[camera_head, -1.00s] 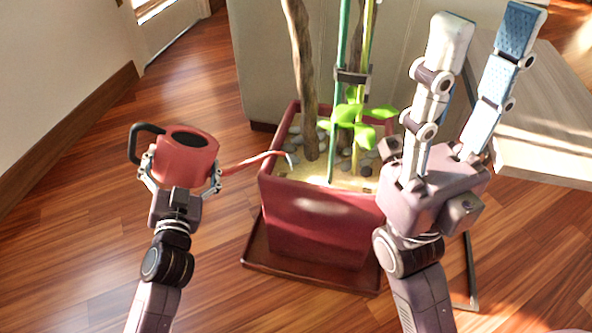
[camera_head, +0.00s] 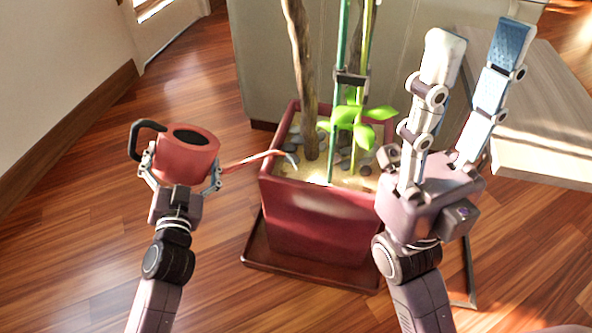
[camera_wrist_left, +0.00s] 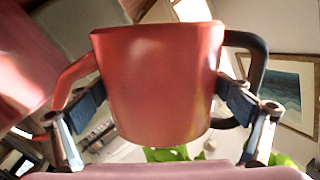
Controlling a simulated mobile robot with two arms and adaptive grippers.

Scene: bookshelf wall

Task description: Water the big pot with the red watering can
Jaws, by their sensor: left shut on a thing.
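The red watering can (camera_head: 185,158) has a black handle at its left and a thin spout toward the right. My left gripper (camera_head: 181,176) is shut on its body, and the can looks about upright. In the left wrist view the can (camera_wrist_left: 155,85) fills the middle between the two fingers of my left gripper (camera_wrist_left: 160,110). The spout's tip reaches over the left rim of the big red pot (camera_head: 320,222). No water shows. My right gripper (camera_head: 478,92) is open and empty, in front of the pot's right side, its fingers pointing up.
The pot stands on a dark red saucer (camera_head: 262,262) on the wooden floor. Trunks, stakes and a green leafy plant (camera_head: 355,125) rise from its soil. A light panel (camera_head: 260,65) stands behind, and a pale wooden top (camera_head: 550,130) is at the right.

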